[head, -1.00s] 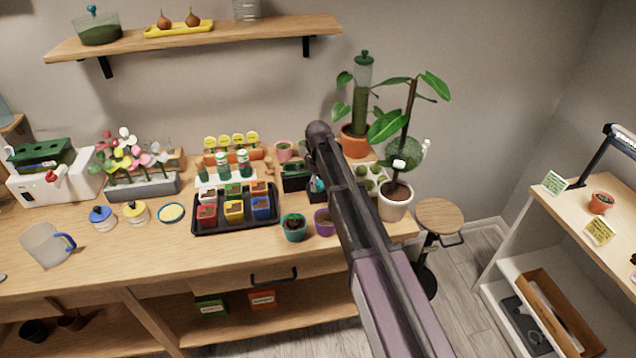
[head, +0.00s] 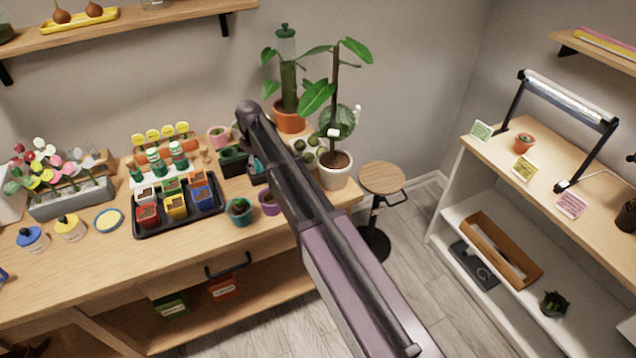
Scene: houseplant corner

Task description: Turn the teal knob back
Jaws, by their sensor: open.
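I cannot make out a teal knob for certain in the head view. A small teal item (head: 258,166) shows beside my arm at the back of the potting bench (head: 90,290), partly hidden; I cannot tell what it is. My arm crosses the middle of the view, from the bench down to the lower right. My gripper is outside the picture.
A seedling tray (head: 184,226), a teal pot (head: 239,211) and a purple pot (head: 270,203) stand on the bench. Tall plants are at its right end. A stool (head: 382,178) stands between it and a shelf unit (head: 455,215) with a lamp (head: 570,95). Some floor is clear.

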